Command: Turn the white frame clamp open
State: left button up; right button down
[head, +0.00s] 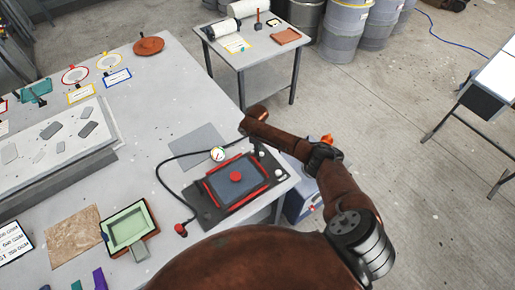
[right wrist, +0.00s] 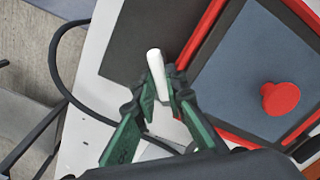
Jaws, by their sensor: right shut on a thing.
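The white frame clamp (right wrist: 155,66) shows in the right wrist view as a short white rounded lever beside the red frame (right wrist: 202,38). My right gripper (right wrist: 163,88) has its green fingers closed around it from both sides, and the white end sticks out past the fingertips. The clamp's base is hidden by the fingers. In the head view my right arm reaches over the far right corner of the red frame (head: 259,193); the forearm hides most of the gripper there. The frame holds a blue-grey panel with a red knob (head: 236,177). My left gripper is not in view.
A pressure gauge (head: 218,154) and a black hose (head: 170,160) lie left of the frame. A green tray (head: 129,228) and a brown sheet (head: 74,236) are at the near left. The table's right edge is close.

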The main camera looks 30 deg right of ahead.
jog(key=m+p, duration=0.3)
jog(key=m, duration=0.1)
jog(key=shift+m, duration=0.3)
jog(key=shift+d+m+p, duration=0.2)
jog(key=shift+m+p, duration=0.65)
jog(key=shift+m, duration=1.05)
jog(key=shift+f, duration=0.1)
jog(key=c, duration=2)
grip_release()
jog(key=shift+o, duration=0.2)
jog(key=shift+w+r, duration=0.1)
jog(key=shift+r, duration=0.1)
notch_tip(320, 180, up, 12)
jog(key=shift+f, duration=0.15)
